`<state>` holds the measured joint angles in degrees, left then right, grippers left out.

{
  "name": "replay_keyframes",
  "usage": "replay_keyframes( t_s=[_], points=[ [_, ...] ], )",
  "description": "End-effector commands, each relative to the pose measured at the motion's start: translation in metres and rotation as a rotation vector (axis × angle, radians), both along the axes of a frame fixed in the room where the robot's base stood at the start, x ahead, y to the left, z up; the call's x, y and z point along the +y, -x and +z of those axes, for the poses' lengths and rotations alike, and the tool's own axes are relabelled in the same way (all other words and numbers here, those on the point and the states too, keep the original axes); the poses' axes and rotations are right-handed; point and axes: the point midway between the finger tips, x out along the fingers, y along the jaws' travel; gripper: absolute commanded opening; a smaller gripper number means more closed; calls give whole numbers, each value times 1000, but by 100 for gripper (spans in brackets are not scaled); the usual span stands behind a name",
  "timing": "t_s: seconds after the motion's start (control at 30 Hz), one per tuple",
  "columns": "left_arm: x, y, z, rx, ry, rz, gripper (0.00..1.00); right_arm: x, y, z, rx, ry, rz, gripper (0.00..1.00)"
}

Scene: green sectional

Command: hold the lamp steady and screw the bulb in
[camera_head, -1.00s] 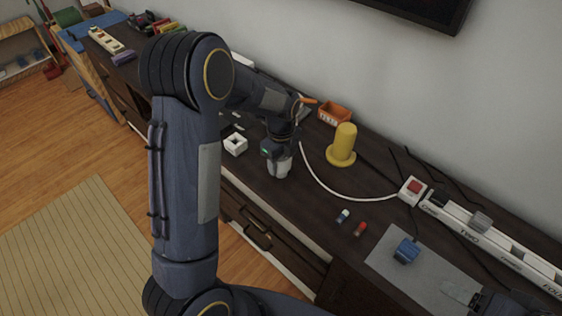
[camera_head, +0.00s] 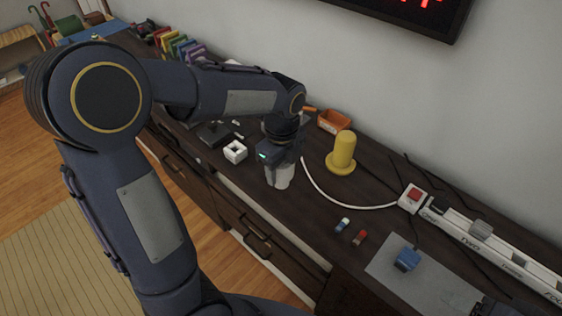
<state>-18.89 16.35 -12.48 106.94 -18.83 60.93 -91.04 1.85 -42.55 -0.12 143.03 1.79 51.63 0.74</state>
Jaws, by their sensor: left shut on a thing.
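My left gripper (camera_head: 279,175) points down over the dark tabletop, shut on a pale thing mostly hidden by its fingers; I cannot tell whether this is the lamp or the bulb. A white cord runs from beside this gripper to a white box with a red switch (camera_head: 413,197). A yellow upright piece with a wide round base (camera_head: 342,158) stands to the right of the gripper. No bulb is clearly visible.
A white hollow block (camera_head: 235,152) lies left of the left gripper. An orange bin (camera_head: 333,121) stands behind. A blue-white piece (camera_head: 342,225), a red piece (camera_head: 360,238) and a blue block (camera_head: 407,258) on the grey mat (camera_head: 440,290) are in front. A long white strip (camera_head: 500,250) lies right.

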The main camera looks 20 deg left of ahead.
Motion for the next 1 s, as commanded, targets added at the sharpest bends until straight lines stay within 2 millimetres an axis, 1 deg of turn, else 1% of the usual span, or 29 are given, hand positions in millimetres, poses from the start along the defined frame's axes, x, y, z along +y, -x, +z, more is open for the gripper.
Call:
replay_keyframes(
  t_s=[0.03, 0.2, 0.4, 0.6, 0.9, 1.0],
  points=[
    [-5, 10, 5, -5, 2, -4, 30, 0, 0, -1, 0, 0, 0, 61],
    [-17, 34, 17, -3, 0, -2, 30, 0, 0, -2, 0, 0, 0, 61],
    [-24, 49, 24, -2, 1, 0, 30, 0, 0, -2, 0, 0, 0, 61],
    [-26, 52, 26, 0, -1, 1, 30, 0, 0, -2, 0, 0, 0, 61],
    [-26, 52, 26, 0, -1, 2, 30, 0, 0, -2, 0, 0, 0, 61],
    [-26, 50, 23, 1, 0, 34, 30, 0, 0, -2, 0, 0, 0, 61]
  ],
)
